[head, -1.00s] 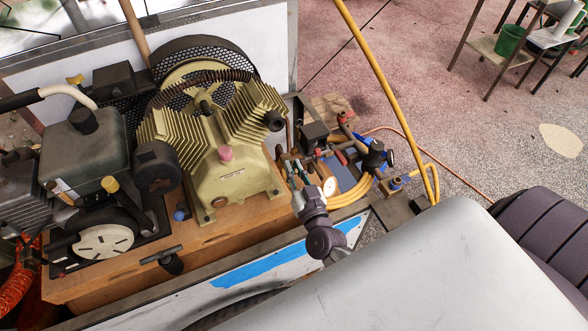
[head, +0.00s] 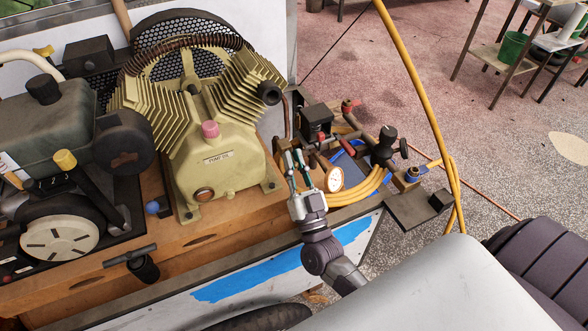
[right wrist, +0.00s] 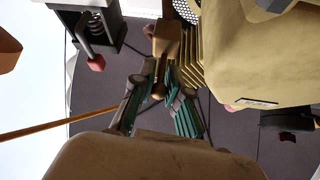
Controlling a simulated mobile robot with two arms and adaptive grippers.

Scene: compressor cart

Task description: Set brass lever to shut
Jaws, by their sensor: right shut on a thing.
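My right gripper (head: 296,160) reaches in beside the tan compressor pump, its teal fingers pointing away from me. In the right wrist view, the fingers (right wrist: 163,105) close around a small brass piece (right wrist: 158,90), which looks like the brass lever. It hangs below a brass fitting (right wrist: 167,38). In the head view, the fingers hide most of the lever, so I cannot read its angle. My left gripper is in neither view.
The compressor pump (head: 217,165) stands just left of the gripper. To the right are a black switch box (head: 315,119), a red handle (head: 319,160), a gauge (head: 334,180), coiled yellow hose (head: 362,190) and a black-knobbed regulator (head: 386,146). A cart panel (head: 340,243) lies below the arm.

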